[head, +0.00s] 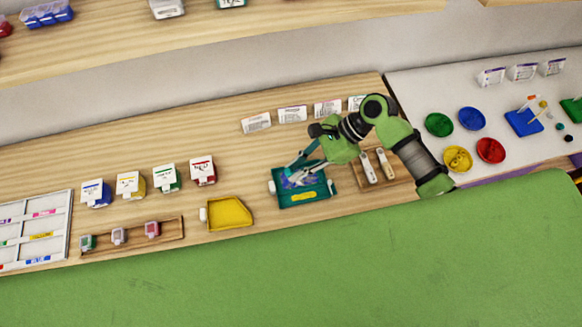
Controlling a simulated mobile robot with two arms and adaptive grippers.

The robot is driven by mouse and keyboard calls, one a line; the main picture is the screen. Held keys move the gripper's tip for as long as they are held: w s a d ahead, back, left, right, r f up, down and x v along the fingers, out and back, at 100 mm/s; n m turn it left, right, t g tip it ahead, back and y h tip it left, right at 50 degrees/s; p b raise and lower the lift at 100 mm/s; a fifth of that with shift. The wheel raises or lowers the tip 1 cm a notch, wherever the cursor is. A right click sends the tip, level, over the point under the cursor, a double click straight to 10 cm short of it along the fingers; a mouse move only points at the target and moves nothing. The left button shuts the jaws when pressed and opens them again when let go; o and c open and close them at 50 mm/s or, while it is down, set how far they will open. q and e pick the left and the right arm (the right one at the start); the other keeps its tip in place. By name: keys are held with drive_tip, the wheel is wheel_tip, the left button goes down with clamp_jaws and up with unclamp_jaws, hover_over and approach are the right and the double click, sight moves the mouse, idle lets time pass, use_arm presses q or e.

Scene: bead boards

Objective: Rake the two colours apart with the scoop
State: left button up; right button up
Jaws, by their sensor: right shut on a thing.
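A teal tray (316,194) with a yellow label on its front sits on the wooden counter, right of centre. Small blue and purple beads show inside it, partly covered by my gripper. My right gripper (298,174) reaches in from the right and is low over the tray's back left part. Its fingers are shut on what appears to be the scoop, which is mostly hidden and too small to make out. I cannot tell whether it touches the beads. A yellow open tray (229,214) stands to the left of the teal one. My left gripper is not in view.
A wooden holder (374,172) with two pale-handled tools stands right of the teal tray. Several labelled containers (167,178) and a rack (131,236) are at left. White cards (292,114) stand behind. Coloured bowls (472,119) are on the right table. Green surface (290,270) in front is clear.

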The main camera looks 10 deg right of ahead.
drive_tip(key=shift+w+d, duration=0.15)
drive_tip(key=shift+w, duration=1.7)
drive_tip(key=shift+s+d, duration=0.1)
drive_tip(key=shift+d, duration=1.4)
drive_tip(key=shift+s, duration=1.75)
drive_tip(key=shift+w, duration=0.85)
drive_tip(key=shift+w+a, duration=0.1)
drive_tip(key=shift+a, duration=3.15)
drive_tip(key=shift+d, duration=3.4)
drive_tip(key=shift+r, duration=2.5)
